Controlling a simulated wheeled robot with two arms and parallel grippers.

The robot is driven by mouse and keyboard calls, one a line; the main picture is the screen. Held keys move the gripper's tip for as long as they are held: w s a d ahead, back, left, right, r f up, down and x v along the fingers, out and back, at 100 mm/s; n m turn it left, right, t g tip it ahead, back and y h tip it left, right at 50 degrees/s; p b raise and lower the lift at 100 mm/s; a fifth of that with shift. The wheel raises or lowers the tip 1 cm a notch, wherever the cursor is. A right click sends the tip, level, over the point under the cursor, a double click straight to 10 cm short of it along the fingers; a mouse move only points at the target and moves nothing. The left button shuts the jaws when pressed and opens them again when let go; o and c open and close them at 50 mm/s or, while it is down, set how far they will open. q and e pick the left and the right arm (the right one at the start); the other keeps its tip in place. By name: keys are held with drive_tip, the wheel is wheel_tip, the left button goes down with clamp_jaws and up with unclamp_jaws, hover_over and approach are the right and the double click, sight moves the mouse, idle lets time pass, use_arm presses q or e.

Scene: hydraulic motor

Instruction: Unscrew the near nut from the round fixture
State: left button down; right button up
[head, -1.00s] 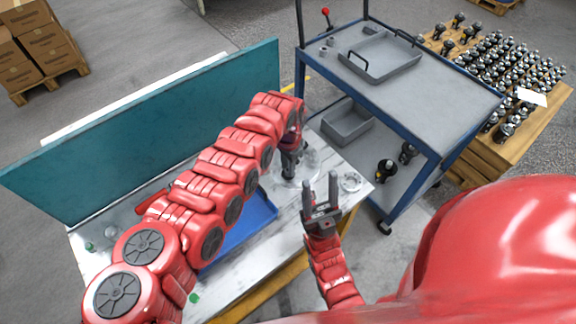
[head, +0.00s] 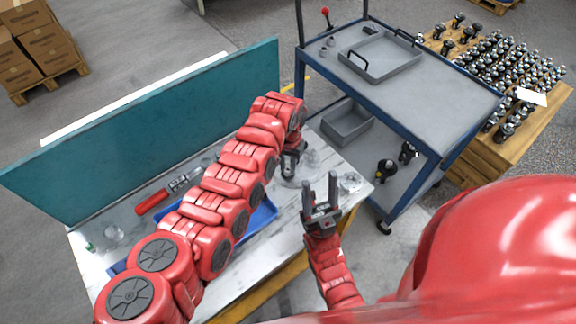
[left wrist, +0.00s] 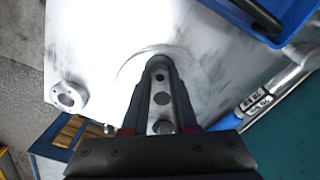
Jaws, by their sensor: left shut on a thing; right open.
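The round fixture (head: 312,158) is a pale disc on the white table, near its right end. It also shows in the left wrist view (left wrist: 192,72) under my fingers. My left gripper (head: 289,172) points down at the fixture. In the left wrist view its fingertips (left wrist: 159,62) come close together over the disc, shut on a small part there. That part, taken to be the near nut, is almost wholly hidden by the fingers. My right gripper (head: 320,188) is open and empty, fingers up, in front of the table's right end.
A smaller ring-shaped part (head: 350,182) sits at the table's right corner. A blue tray (head: 264,216) lies partly under my left arm. A red-handled tool (head: 152,202) and a silver cylinder (head: 185,181) lie behind the arm. A teal panel (head: 150,130) backs the table; a blue cart (head: 430,95) stands right.

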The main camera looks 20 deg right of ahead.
use_arm(q)
drive_tip(key=n+b, duration=0.1)
drive_tip(key=n, duration=0.2)
drive_tip(key=shift+f+n+b, duration=0.15)
drive_tip(key=shift+n+b, duration=0.2)
drive_tip(key=shift+n, duration=0.05)
drive_tip(key=shift+r+n, duration=0.2)
drive_tip(key=shift+n, duration=0.3)
drive_tip(key=c, duration=0.9)
unclamp_jaws()
drive_tip(key=shift+b, duration=0.3)
drive_tip(key=m, duration=0.6)
drive_tip(key=shift+a+m, duration=0.1)
drive_tip(key=shift+m, duration=0.9)
drive_tip(key=shift+m+b, duration=0.4)
drive_tip(key=shift+m, duration=0.8)
